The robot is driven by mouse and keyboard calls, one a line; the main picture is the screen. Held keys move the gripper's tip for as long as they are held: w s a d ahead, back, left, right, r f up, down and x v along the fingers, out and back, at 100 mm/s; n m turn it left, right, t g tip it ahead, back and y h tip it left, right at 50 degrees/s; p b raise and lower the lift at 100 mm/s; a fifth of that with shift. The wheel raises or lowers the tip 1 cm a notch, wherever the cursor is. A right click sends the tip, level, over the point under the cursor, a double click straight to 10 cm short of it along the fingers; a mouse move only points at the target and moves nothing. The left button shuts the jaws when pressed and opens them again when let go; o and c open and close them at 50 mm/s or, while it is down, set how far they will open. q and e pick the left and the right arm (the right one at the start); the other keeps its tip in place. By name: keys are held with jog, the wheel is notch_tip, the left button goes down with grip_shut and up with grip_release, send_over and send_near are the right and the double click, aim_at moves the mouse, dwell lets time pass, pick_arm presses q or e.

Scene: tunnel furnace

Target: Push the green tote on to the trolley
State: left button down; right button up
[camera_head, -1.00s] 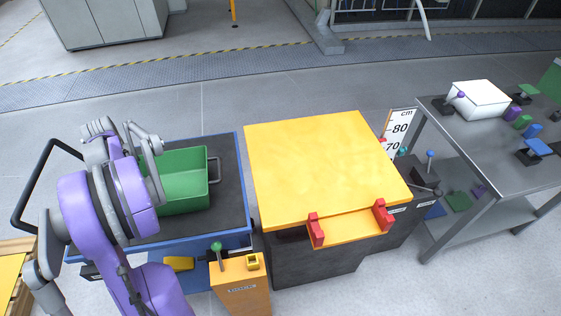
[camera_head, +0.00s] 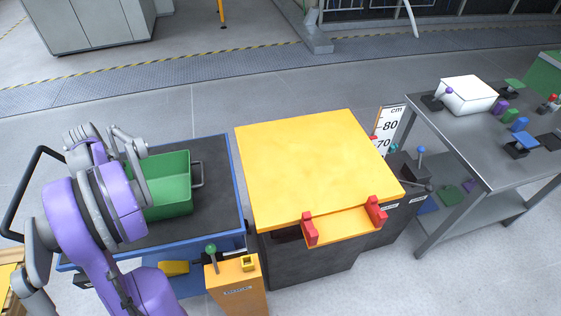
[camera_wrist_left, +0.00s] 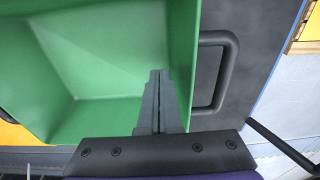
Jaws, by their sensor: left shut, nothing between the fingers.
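The green tote (camera_head: 172,178) stands upright and empty on the dark deck of the blue-framed trolley (camera_head: 215,222), with a bare strip of deck at its right. A grey handle (camera_head: 197,175) sticks out from its right wall. My left gripper (camera_head: 140,172) is at the tote's left part in the head view, partly hidden by my purple arm. In the left wrist view the shut, empty fingers (camera_wrist_left: 158,80) overlap the green tote (camera_wrist_left: 100,60); whether they touch it I cannot tell. My right gripper is in neither view.
A yellow-topped block (camera_head: 315,165) with red brackets stands close right of the trolley. An orange post (camera_head: 237,287) with a green-knobbed lever stands at the trolley's front. A grey bench (camera_head: 465,150) with small objects is at the right. Floor behind is clear.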

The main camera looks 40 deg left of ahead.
pick_arm(q)
jog(key=shift+w+d+r, duration=0.1)
jog(key=shift+w+d, duration=0.3)
jog(key=shift+w, duration=0.1)
notch_tip(320, 180, up, 12)
jog(key=p, duration=0.7)
jog(key=shift+p, duration=0.4)
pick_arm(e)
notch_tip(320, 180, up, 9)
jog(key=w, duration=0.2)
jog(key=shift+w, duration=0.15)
pick_arm(q)
jog(key=shift+s, duration=0.1)
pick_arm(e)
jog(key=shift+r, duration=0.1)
